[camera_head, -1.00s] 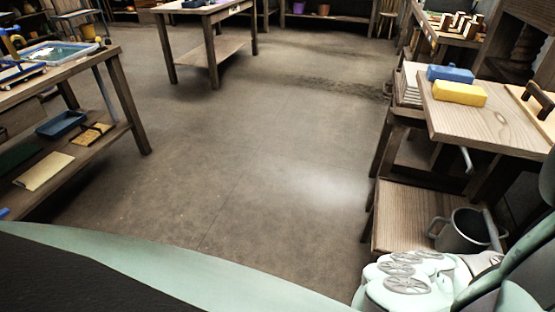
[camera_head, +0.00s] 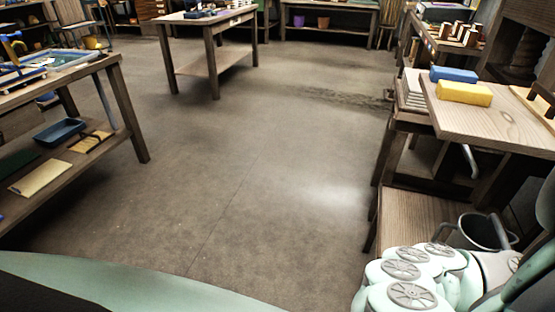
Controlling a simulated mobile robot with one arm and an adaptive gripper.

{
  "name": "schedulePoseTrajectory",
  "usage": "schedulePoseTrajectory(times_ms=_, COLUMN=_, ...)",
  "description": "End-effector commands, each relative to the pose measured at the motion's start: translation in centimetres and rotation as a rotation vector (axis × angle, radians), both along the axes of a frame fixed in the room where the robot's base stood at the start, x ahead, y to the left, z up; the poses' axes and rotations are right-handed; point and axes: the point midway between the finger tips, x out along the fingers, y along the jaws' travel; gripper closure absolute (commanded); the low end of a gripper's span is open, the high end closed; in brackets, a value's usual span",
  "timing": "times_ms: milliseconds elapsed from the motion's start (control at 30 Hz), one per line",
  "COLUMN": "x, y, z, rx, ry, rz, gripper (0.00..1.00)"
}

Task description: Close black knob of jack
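I cannot make out a jack or a black knob in the head view. My gripper is not in view. Part of my own pale green arm, with round grey joint caps, shows at the lower right. A pale green part of my body fills the lower left edge.
A wooden bench (camera_head: 113,67) with a blue tray (camera_head: 60,131) on its shelf stands left. A table (camera_head: 212,17) stands at the back. At right, a bench (camera_head: 480,118) bears a yellow block (camera_head: 464,92) and blue block (camera_head: 454,75); a grey pot (camera_head: 480,232) stands below. The middle floor (camera_head: 250,150) is clear.

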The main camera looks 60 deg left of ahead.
Motion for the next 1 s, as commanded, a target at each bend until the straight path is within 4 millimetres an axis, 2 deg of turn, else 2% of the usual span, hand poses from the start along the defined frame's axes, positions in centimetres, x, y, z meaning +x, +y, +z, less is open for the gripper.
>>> schedulePoseTrajectory(times_ms=33, x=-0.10, y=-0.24, z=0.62, rx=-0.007, ry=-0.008, rz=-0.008, gripper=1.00)
schedulePoseTrajectory(times_ms=167, x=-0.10, y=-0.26, z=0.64, rx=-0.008, ry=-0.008, rz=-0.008, gripper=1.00)
schedulePoseTrajectory(times_ms=200, x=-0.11, y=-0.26, z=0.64, rx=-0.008, ry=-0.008, rz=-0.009, gripper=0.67)
schedulePoseTrajectory(times_ms=567, x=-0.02, y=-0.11, z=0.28, rx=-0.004, ry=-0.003, rz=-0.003, gripper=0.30)
schedulePoseTrajectory(times_ms=867, x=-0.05, y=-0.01, z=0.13, rx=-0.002, ry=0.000, rz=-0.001, gripper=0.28)
schedulePoseTrajectory(times_ms=1000, x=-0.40, y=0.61, z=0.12, rx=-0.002, ry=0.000, rz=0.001, gripper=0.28)
